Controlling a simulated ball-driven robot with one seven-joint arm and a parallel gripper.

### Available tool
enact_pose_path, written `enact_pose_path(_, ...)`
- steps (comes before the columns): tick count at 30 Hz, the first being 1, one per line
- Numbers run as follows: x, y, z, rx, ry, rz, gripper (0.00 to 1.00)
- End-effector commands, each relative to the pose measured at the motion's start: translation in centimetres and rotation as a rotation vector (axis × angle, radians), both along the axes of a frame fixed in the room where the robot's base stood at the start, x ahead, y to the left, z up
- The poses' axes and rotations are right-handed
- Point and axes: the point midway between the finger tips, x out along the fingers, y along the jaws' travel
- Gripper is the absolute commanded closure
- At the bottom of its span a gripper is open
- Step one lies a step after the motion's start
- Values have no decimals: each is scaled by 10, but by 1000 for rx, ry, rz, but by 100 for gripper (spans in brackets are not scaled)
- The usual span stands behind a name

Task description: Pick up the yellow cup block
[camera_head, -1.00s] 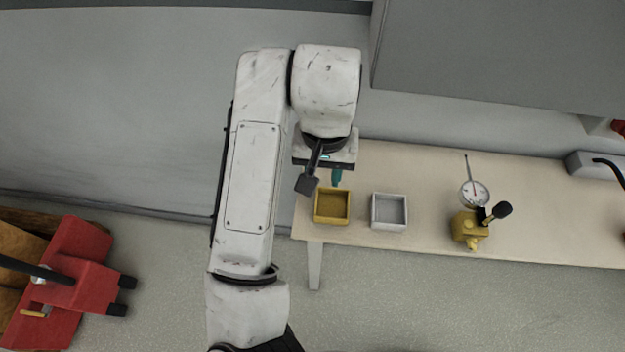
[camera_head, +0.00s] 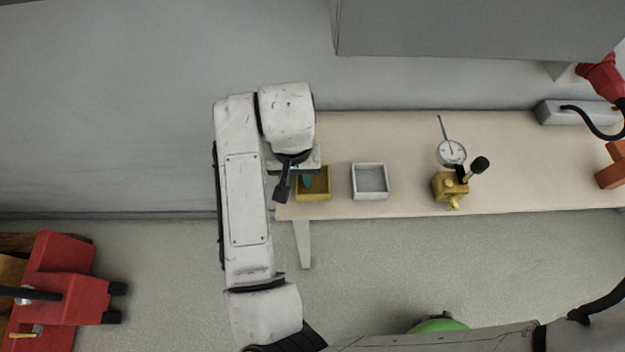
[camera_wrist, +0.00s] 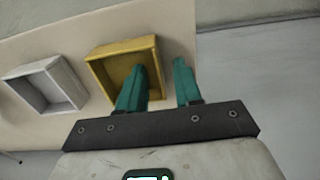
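The yellow cup block (camera_head: 314,197) is a square, open-topped box at the left end of the table. It also shows in the wrist view (camera_wrist: 98,76), upper middle. My gripper (camera_head: 307,181) is at this box, and its teal fingers are apart with nothing clamped. In the wrist view, my gripper (camera_wrist: 160,64) has its left finger overlapping the inside of the box and its right finger beyond the box's right side. The right wall lies between the fingers in the picture. I cannot tell how deep the fingertips are. My gripper hides part of the box.
A white square box (camera_head: 369,196) stands just right of the yellow one. A dial gauge (camera_head: 452,152) on a yellow base (camera_head: 449,187) stands farther right on the table (camera_head: 540,170). A wall (camera_head: 120,100) is behind. A red machine (camera_head: 75,285) is at lower left.

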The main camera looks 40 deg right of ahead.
Motion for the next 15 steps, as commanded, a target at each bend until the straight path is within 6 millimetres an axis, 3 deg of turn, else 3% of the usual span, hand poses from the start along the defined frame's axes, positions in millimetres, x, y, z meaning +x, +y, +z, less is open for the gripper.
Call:
enact_pose_path(8, 0, 0, -3, 0, 0, 0, 66)
enact_pose_path(15, 0, 0, -3, 0, 0, 0, 89)
